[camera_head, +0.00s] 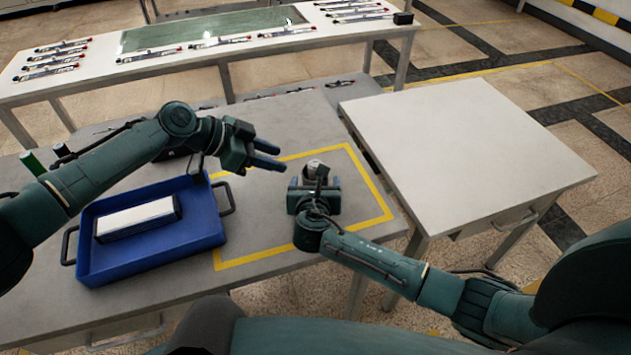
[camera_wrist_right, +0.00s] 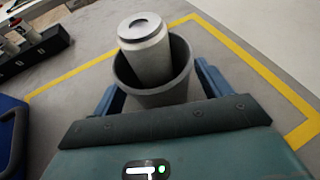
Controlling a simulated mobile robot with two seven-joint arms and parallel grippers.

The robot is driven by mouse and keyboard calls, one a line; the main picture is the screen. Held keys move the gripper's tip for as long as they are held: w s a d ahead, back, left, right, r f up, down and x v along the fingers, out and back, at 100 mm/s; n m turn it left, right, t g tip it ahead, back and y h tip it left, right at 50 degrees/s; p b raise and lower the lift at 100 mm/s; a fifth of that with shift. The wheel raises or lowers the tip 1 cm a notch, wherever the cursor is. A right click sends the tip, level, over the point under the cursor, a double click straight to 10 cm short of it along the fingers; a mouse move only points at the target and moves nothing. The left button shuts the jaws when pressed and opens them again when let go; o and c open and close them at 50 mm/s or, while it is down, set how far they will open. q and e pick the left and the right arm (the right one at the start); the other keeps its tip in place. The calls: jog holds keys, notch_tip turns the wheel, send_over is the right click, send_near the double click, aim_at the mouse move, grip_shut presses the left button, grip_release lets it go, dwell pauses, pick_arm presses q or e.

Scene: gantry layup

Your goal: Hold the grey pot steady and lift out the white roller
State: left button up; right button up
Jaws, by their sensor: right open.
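The grey pot (camera_wrist_right: 158,97) stands inside the yellow-outlined area of the table. The white roller (camera_wrist_right: 146,50) sits in it, tilted a little, its upper part above the rim; the roller also shows small in the head view (camera_head: 315,165). My right gripper (camera_head: 315,184) is open low over the table, one finger on each side of the pot, with small gaps in the right wrist view. It hides most of the pot in the head view. My left gripper (camera_head: 268,155) is open and empty, up and left of the pot, fingers pointing right towards it.
A blue tray (camera_head: 150,257) holding a white-topped block (camera_head: 138,216) lies at the left, under my left arm. Green and dark cylinders stand at the far left. A bare pale table (camera_head: 465,150) adjoins on the right. A back table (camera_head: 200,57) carries a green mat and several slim tools.

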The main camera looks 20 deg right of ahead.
jog(key=shift+w+d+f, duration=0.1)
jog(key=shift+w+f, duration=0.05)
jog(key=shift+w, duration=0.25)
jog(key=c, duration=1.1)
jog(key=shift+o, duration=0.2)
